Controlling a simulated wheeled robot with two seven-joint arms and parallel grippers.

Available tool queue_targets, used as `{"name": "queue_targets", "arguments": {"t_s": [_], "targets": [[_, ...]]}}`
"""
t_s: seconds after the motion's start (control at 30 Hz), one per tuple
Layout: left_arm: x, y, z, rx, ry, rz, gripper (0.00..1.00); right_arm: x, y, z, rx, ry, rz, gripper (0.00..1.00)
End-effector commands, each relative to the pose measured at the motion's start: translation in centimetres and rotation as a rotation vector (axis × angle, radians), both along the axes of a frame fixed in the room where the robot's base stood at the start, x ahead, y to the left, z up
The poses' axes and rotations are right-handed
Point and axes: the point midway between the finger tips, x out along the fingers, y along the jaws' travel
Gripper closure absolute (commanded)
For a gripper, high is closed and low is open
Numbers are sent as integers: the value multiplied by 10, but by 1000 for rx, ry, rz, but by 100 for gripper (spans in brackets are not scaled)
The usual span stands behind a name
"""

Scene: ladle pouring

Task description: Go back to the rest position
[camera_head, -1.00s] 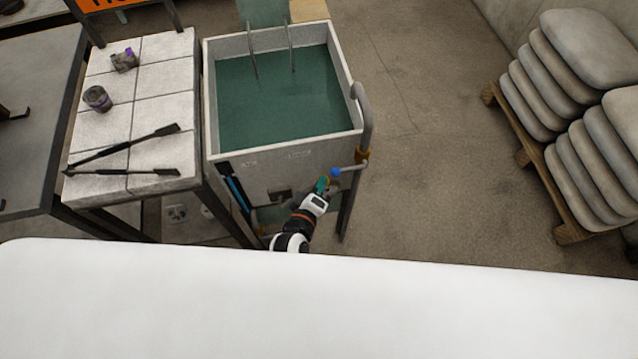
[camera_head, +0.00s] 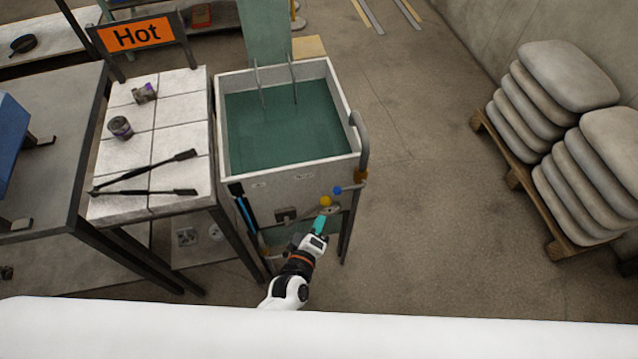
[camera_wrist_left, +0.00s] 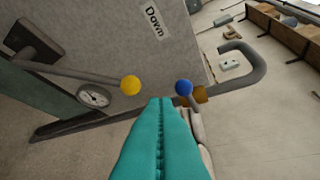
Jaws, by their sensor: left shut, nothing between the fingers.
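My left gripper (camera_head: 321,223) is shut and empty in front of the water tank (camera_head: 300,185), just below its lever knobs. In the left wrist view its teal fingers (camera_wrist_left: 160,108) are pressed together. A yellow knob (camera_wrist_left: 130,85) is to the left of the fingertips and a blue knob (camera_wrist_left: 184,88) to the right, both apart from them. The yellow knob (camera_head: 326,201) and blue knob (camera_head: 337,190) also show in the head view. My right gripper is not in view.
A white-tiled table (camera_head: 180,141) with tongs (camera_head: 150,192) and two small cups stands left of the tank, below a "Hot" sign (camera_head: 137,35). A pallet (camera_head: 520,180) of stacked sacks is at the right. The floor between tank and pallet is clear.

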Motion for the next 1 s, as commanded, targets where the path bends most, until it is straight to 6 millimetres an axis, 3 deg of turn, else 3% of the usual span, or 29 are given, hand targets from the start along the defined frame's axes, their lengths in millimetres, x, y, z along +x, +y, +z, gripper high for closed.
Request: {"name": "queue_targets", "arguments": {"t_s": [0.27, 0.37, 0.43, 0.57, 0.7, 0.83, 1.0], "targets": [[-3, 1, -6, 16, 10, -7, 100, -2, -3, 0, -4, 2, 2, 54], [-16, 8, -34, 92, 57, -41, 100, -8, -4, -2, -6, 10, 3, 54], [-34, 17, -68, 187, 116, -86, 100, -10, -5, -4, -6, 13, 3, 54], [-86, 47, -144, 410, 264, -214, 100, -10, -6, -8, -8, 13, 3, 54], [-156, 89, -215, 636, 431, -383, 100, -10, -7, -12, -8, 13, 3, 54], [-228, 134, -265, 811, 585, -555, 100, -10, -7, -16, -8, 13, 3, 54], [-307, 185, -299, 961, 743, -753, 100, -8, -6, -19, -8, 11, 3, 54]]}}
